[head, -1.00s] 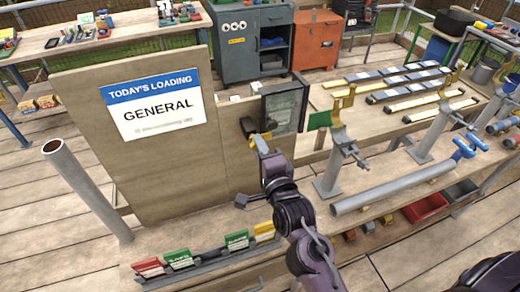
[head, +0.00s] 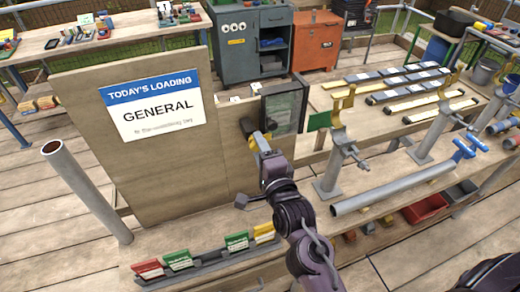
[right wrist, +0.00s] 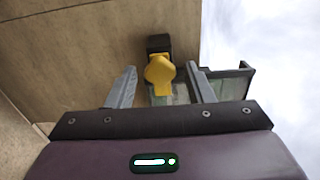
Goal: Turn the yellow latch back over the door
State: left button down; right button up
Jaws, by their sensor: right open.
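The yellow latch (right wrist: 160,74) sits below a black block (right wrist: 159,43) on the board in the right wrist view, between my two spread fingers and apart from both. In the head view only a bit of the latch (head: 253,139) shows beside my fingers. The door (head: 286,106), a dark frame with a glass pane, stands at the board's right edge. In the right wrist view its frame (right wrist: 236,72) shows partly behind the right finger. My right gripper (head: 262,143) is open and empty at the latch; in the wrist view its fingertips (right wrist: 161,70) straddle it. My left gripper is out of view.
The upright board (head: 150,165) with its loading sign (head: 153,107) is left of my right gripper. A rack of coloured cards (head: 207,253) lies in front. A grey pipe (head: 395,187) on stands and a green card (head: 319,121) are to the right.

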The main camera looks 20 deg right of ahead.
jog(key=shift+s, duration=0.1)
jog(key=s+b, duration=0.3)
jog(key=s, duration=0.4)
jog(key=shift+s+d, duration=0.15)
jog(key=shift+s, duration=0.15)
